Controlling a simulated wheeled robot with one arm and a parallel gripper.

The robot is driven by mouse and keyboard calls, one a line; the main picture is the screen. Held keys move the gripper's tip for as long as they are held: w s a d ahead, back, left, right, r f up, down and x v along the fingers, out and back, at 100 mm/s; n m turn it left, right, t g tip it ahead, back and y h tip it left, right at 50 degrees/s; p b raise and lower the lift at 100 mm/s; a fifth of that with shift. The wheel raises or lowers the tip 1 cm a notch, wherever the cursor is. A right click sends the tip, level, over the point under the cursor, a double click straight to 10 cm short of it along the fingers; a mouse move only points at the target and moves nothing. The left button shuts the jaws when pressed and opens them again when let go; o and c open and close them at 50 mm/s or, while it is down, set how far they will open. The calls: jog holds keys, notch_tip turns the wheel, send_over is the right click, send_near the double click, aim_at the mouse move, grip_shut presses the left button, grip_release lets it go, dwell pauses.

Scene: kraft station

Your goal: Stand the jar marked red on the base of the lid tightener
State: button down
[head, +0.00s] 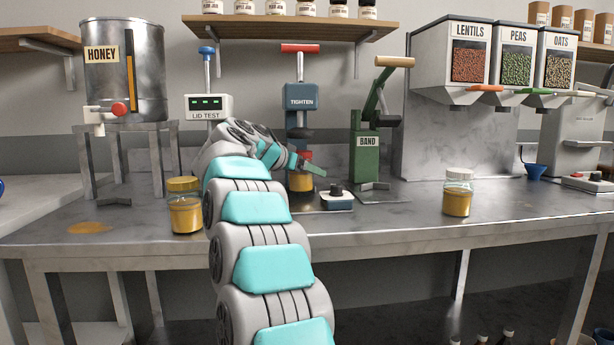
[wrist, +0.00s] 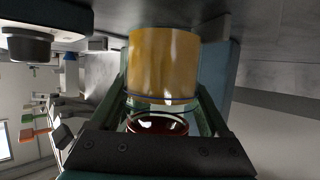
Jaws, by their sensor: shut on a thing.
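The jar marked red (head: 301,183) has amber contents and a red top. It is upright under the pressing head of the blue lid tightener (head: 301,97), which has a red handle. My gripper (head: 306,166) is shut on this jar near its top. In the wrist view the gripper's fingers (wrist: 166,101) lie on both sides of the jar (wrist: 164,62), and the red lid (wrist: 158,124) shows between them. The tightener's base is mostly hidden by my arm and the jar. I cannot tell whether the jar's bottom touches it.
A jar with amber contents (head: 186,214) stands at left, and another (head: 458,200) at right. The green band press (head: 366,155) stands close right. The bench between it and the right jar is clear.

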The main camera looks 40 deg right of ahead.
jog(key=shift+f, duration=0.65)
jog(key=shift+f, duration=0.2)
grip_release()
jog(key=shift+r, duration=0.15)
jog(key=shift+a+r, duration=0.1)
jog(key=shift+a, duration=0.15)
jog(key=b+v, duration=0.1)
jog(key=v, duration=1)
jog(key=shift+s+a+b, duration=0.15)
jog(key=shift+a+b, duration=0.1)
jog(key=shift+b, duration=0.1)
